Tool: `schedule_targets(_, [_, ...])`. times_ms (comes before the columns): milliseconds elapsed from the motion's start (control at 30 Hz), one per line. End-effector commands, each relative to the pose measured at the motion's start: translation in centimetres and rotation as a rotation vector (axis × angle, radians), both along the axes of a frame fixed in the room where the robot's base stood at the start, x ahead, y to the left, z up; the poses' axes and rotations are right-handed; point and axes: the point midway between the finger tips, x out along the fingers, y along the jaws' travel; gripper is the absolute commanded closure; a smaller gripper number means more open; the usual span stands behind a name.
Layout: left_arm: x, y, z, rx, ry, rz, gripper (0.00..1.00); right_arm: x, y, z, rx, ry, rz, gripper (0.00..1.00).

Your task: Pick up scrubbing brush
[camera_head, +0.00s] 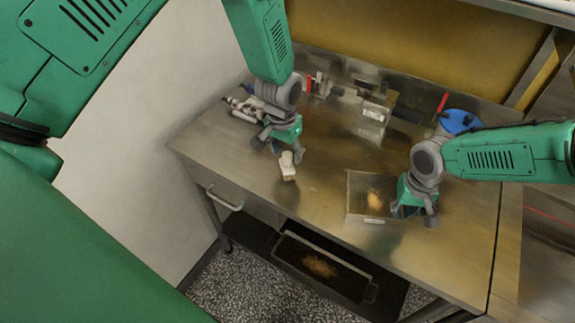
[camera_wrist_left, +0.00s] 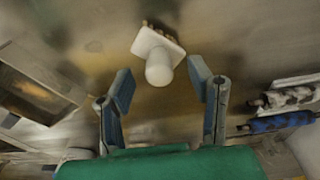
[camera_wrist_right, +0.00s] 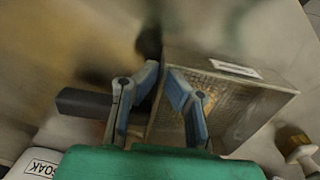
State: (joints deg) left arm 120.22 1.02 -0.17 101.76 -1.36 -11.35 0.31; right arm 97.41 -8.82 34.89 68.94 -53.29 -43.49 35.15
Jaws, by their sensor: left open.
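The scrubbing brush, a white block with a round white knob, stands on the steel table under my left gripper in the head view (camera_head: 289,173). In the left wrist view, its knob (camera_wrist_left: 158,68) points toward the camera, and brown bristles show at the block's far edge. My left gripper (camera_head: 279,151) is open and empty, its fingers spread to either side of the knob with gaps. My right gripper (camera_head: 414,212) is at the right side of a metal box (camera_head: 358,184). Its fingertips are close together by the box wall (camera_wrist_right: 250,112); whether they grip it is unclear.
A blue round object (camera_head: 459,121) and a red-handled tool (camera_head: 442,102) lie at the back right. Several tools and small metal containers (camera_head: 375,112) line the table's back. A dark tray (camera_head: 345,283) sits on the lower shelf. The table between the brush and box is clear.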

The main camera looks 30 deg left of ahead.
Motion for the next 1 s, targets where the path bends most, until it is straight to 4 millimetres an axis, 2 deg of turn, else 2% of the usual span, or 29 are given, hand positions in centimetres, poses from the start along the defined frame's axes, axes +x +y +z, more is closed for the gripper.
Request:
schedule_targets(133, [0.2,0.0,-1.8,0.000,0.001,0.000,0.52,0.0,0.0,0.0,0.000,0.000,-0.001,1.00])
schedule_targets(400, [0.3,0.0,-2.0,0.000,-0.002,0.000,0.52,0.0,0.0,0.0,0.000,-0.001,0.000,1.00])
schedule_targets(467, [0.3,0.0,-2.0,0.000,-0.002,0.000,0.70,0.0,0.0,0.0,0.000,-0.001,0.000,1.00])
schedule_targets(533, [0.3,0.0,-2.0,0.000,-0.001,0.000,0.95,0.0,0.0,0.0,0.000,-0.001,-0.001,1.00])
schedule_targets(567, [0.3,0.0,-2.0,0.000,-0.001,0.000,1.00,0.0,0.0,0.0,0.000,-0.001,-0.001,1.00])
schedule_targets(867, [0.3,0.0,-1.9,0.000,-0.002,0.000,1.00,0.0,0.0,0.0,0.000,0.000,-0.001,1.00])
schedule_targets(1000, [0.4,0.0,-0.7,0.000,-0.003,0.000,1.00,0.0,0.0,0.0,0.000,-0.001,-0.001,1.00])
